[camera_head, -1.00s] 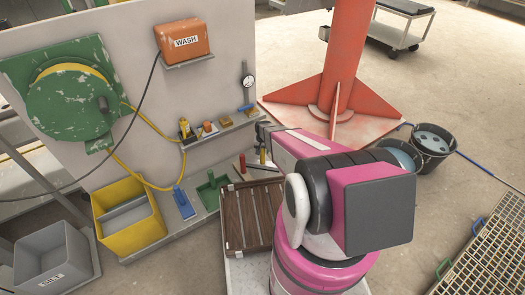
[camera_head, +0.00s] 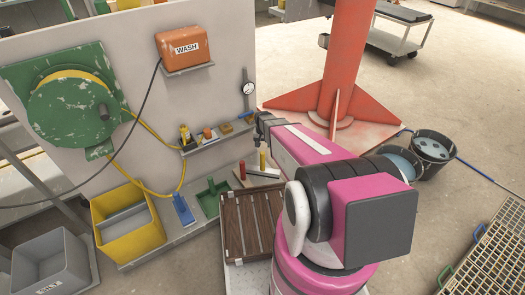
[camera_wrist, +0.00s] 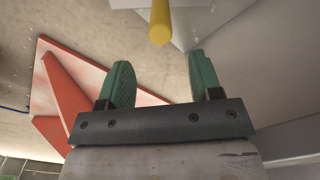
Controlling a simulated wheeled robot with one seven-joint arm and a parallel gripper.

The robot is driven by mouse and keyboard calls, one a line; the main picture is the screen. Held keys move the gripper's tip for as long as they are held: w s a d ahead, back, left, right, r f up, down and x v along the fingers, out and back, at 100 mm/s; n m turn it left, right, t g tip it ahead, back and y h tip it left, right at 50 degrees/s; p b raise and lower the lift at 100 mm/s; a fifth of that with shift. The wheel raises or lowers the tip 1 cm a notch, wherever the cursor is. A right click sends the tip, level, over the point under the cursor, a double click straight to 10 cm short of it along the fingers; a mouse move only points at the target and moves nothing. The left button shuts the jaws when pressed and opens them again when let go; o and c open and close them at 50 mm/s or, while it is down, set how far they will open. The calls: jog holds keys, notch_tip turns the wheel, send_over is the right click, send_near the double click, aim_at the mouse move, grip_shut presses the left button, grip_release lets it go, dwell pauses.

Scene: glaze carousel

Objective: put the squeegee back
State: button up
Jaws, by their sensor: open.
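My gripper (camera_wrist: 158,82) is open and empty, its two green fingers apart in the wrist view. A yellow upright rod (camera_wrist: 161,22) stands ahead of the fingertips, between their lines and apart from them. In the head view this yellow rod (camera_head: 263,159) stands on the low ledge, just below the dark end of my arm. I cannot tell for certain whether it is the squeegee's handle; its foot is unclear. A blue-handled tool (camera_head: 183,208) and a green holder (camera_head: 211,196) are on the ledge further left.
A red cylinder (camera_head: 242,170) stands left of the yellow rod. A brown slatted tray (camera_head: 247,225) lies in front. A small shelf (camera_head: 215,134) with several small items is on the grey panel. A yellow bin (camera_head: 128,238) is at left, buckets (camera_head: 432,143) at right.

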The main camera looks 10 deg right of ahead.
jog(key=shift+r, duration=0.8)
jog(key=s+r+n, duration=0.2)
jog(key=s+r, duration=1.9)
jog(key=r, duration=0.1)
jog(key=shift+r+n, duration=0.2)
jog(key=shift+n, duration=0.1)
